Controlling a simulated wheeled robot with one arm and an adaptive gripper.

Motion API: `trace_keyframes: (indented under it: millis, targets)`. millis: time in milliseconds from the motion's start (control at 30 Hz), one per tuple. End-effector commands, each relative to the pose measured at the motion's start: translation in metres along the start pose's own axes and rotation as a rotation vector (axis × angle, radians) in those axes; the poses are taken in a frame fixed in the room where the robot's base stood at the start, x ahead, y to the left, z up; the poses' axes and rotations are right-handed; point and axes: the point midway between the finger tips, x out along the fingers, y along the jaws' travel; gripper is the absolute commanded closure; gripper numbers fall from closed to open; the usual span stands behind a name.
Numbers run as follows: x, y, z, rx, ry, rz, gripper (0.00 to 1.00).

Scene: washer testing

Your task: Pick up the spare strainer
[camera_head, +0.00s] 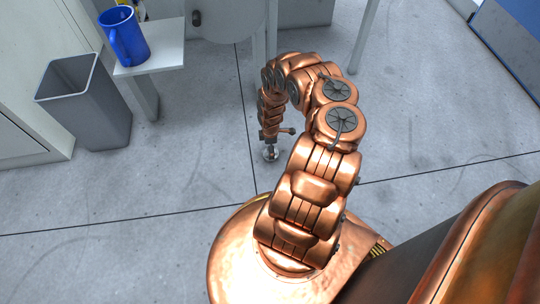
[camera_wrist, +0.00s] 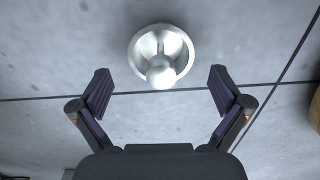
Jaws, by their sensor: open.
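The spare strainer is a small round silver piece with a raised knob. It shows at the top middle of the wrist view (camera_wrist: 146,46), against the grey floor. In the head view a small silver shape at the end of my arm (camera_head: 270,154) appears to be the same piece. My gripper (camera_wrist: 159,80) is open, its two dark fingers spread wide with nothing held. The knob lies roughly centred between the fingertips in the picture, apart from both. The head view shows my gripper (camera_head: 270,142) small and pointing down; its fingers are hard to make out.
A grey bin (camera_head: 84,100) stands at the left. Beside it is a small white table (camera_head: 160,58) holding a blue mug (camera_head: 124,38). A white cabinet (camera_head: 30,120) stands at the far left. Table legs (camera_head: 364,40) are behind my arm. Much of the floor (camera_head: 130,185) is clear.

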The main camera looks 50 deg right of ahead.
Motion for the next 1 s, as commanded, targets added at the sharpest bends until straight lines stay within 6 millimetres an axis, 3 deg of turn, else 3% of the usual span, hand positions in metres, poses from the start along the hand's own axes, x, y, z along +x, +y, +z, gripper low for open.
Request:
trace_keyframes:
  millis: [33, 300, 633, 1000]
  targets:
    - [0.011, -0.001, 0.0, 0.0, 0.0, -0.001, 0.0]
    - [0.039, -0.002, -0.001, 0.001, 0.001, -0.001, 0.0]
    - [0.04, -0.002, -0.001, 0.001, 0.0, 0.0, 0.01]
    - [0.04, -0.001, -0.001, 0.001, 0.0, 0.0, 0.4]
